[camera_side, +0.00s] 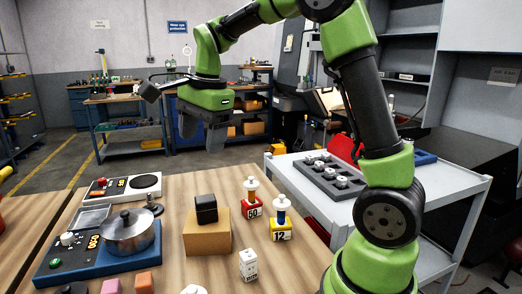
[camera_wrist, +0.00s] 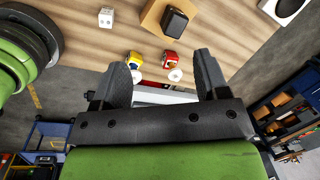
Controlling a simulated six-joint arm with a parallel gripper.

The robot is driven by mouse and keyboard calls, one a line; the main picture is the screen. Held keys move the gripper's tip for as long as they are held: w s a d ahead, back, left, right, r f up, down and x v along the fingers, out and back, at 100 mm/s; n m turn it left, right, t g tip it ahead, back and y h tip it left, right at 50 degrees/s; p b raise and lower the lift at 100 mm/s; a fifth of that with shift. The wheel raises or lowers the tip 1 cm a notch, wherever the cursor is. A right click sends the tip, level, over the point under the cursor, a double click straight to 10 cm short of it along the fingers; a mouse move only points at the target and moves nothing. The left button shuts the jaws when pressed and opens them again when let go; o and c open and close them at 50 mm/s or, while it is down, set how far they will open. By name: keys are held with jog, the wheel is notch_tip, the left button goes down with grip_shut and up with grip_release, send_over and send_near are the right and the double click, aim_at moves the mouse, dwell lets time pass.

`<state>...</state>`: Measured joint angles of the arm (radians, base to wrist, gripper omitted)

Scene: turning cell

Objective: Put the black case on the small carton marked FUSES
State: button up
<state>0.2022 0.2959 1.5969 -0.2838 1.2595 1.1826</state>
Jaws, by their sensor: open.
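The black case (camera_side: 206,208) rests on top of a brown carton (camera_side: 207,238) on the wooden table; both show in the wrist view, the case (camera_wrist: 174,22) on the carton (camera_wrist: 152,17). A small white carton (camera_side: 248,265) stands upright to the right and nearer the camera, apart from the brown one; it also shows in the wrist view (camera_wrist: 106,17). I cannot read FUSES on either. My gripper (camera_side: 202,143) hangs above and behind the case, touching nothing. In the wrist view its two fingers (camera_wrist: 162,62) are spread apart with nothing between them.
A red block marked 50 (camera_side: 251,207) and a yellow block marked 12 (camera_side: 281,230), each with a white-topped piece, stand right of the brown carton. A pot (camera_side: 129,236) sits on a blue hotplate at left. A grey cart (camera_side: 440,188) stands at right.

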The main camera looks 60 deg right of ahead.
jog(key=s+a+r+n+t+y, duration=0.1)
jog(key=s+a+n, duration=0.3)
jog(key=s+n, duration=0.4)
jog(key=s+a+r+n+t, duration=0.1)
jog(key=s+a+n+t, duration=0.3)
jog(key=s+n, duration=0.4)
jog(key=shift+s+a+r+y, duration=0.15)
jog(key=shift+s+r+y, duration=0.2)
jog(key=shift+s, duration=0.65)
